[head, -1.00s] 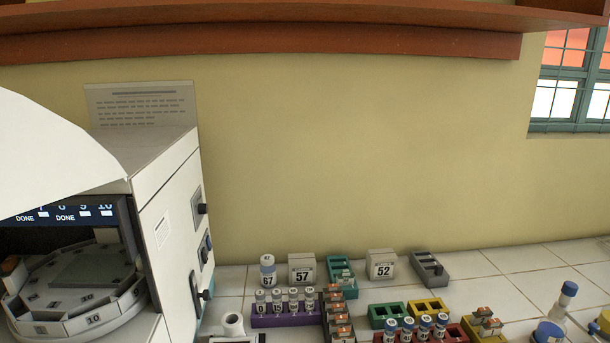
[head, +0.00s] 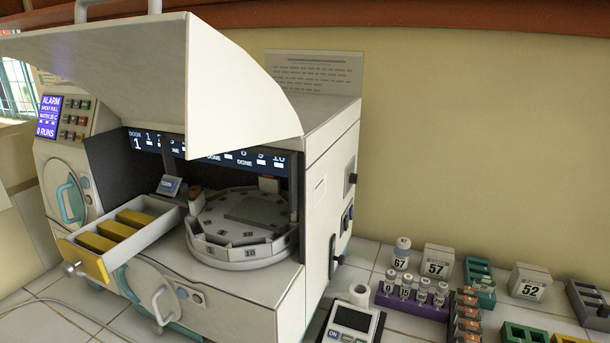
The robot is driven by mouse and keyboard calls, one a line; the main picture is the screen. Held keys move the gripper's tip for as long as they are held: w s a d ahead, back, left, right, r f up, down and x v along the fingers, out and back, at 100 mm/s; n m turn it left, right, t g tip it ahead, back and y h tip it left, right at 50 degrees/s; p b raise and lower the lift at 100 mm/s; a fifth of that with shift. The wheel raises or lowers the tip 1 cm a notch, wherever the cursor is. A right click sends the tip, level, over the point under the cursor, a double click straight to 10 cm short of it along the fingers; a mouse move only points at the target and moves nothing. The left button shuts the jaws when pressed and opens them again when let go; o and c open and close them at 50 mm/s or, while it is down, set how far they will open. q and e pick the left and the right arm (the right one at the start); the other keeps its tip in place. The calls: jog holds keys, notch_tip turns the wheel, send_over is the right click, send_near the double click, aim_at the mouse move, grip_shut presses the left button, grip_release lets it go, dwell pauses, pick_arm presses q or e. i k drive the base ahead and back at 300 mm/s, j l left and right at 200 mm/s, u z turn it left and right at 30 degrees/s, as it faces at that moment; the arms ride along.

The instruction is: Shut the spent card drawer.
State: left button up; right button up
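The open drawer (head: 150,240) sticks out toward the front left of the white incubator (head: 325,165). Its yellow front (head: 83,262) carries a round metal knob (head: 70,268). Several yellow blocks (head: 120,231) lie in the drawer's compartments. The incubator's large white hood (head: 140,75) is raised, and the carousel (head: 245,225) inside is exposed. A blue alarm screen (head: 47,117) is lit at the left and its small text seems to read spent full. Neither of my grippers shows in the head view.
Below the drawer is a round door with a handle (head: 158,305). A handheld device (head: 350,322) lies at the incubator's front right. Purple (head: 410,305) and teal racks, vials and numbered boxes (head: 437,262) stand on the tiled counter to the right. A cable lies at the lower left.

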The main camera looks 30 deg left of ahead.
aim_at(98, 248)
jog(key=u, duration=2.1)
jog(key=k+l, duration=0.2)
jog(key=k, duration=0.3)
